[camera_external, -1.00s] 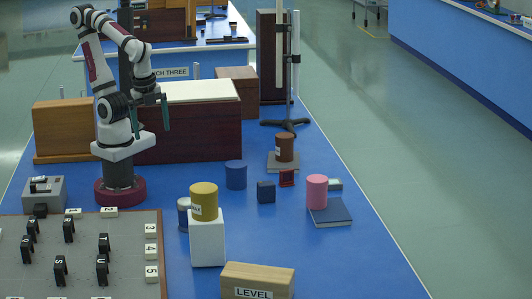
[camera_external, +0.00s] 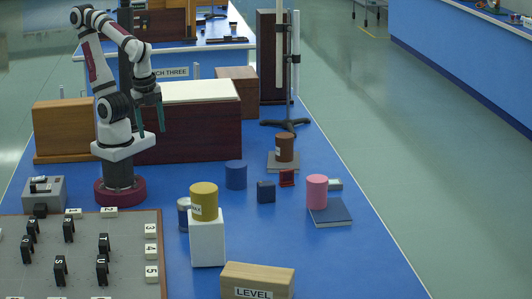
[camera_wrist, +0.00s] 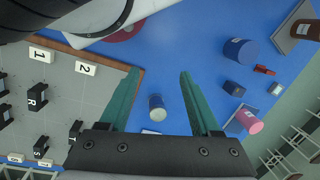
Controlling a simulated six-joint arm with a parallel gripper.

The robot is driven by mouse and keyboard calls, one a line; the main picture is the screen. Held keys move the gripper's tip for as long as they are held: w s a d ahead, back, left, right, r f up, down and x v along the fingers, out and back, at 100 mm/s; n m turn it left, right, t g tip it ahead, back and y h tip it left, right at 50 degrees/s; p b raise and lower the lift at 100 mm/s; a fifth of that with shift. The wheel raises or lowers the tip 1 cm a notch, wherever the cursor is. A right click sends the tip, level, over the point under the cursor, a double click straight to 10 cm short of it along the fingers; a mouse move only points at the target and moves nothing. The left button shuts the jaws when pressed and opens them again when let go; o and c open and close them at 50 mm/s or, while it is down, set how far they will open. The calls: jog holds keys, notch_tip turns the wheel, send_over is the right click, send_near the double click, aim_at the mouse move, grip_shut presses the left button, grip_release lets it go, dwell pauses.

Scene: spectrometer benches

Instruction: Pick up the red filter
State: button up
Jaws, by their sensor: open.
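The red filter (camera_external: 287,178) is a small, thin red piece on the blue bench, just in front of the brown cylinder's grey base. In the wrist view the red filter (camera_wrist: 264,70) lies at the upper right, well to the right of both fingers. My gripper (camera_external: 153,132) hangs high above the bench beside my arm's base, fingers pointing down, far to the left of the filter. In the wrist view my gripper's (camera_wrist: 158,73) two green fingers are spread apart with nothing between them.
Near the filter stand a dark blue block (camera_external: 266,192), a blue cylinder (camera_external: 236,175), a brown cylinder (camera_external: 285,148) and a pink cylinder (camera_external: 317,191) on a blue book (camera_external: 331,215). A yellow cylinder (camera_external: 204,201) tops a white block (camera_external: 207,240). A long dark box (camera_external: 190,135) stands behind.

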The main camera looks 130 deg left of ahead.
jog(key=shift+c, duration=0.6)
jog(key=n+t+y, duration=0.2)
jog(key=n+t, duration=0.1)
jog(key=n, duration=1.4)
send_over(287, 184)
jog(key=s+d, duration=0.1)
jog(key=d, duration=0.1)
notch_tip(287, 184, down, 15)
jog(key=shift+s+a+f, duration=0.1)
jog(key=shift+f, duration=0.1)
jog(key=x, duration=0.6)
jog(key=shift+s+a+f, duration=0.1)
jog(key=shift+s+a, duration=0.15)
jog(key=shift+s, duration=0.1)
grip_shut()
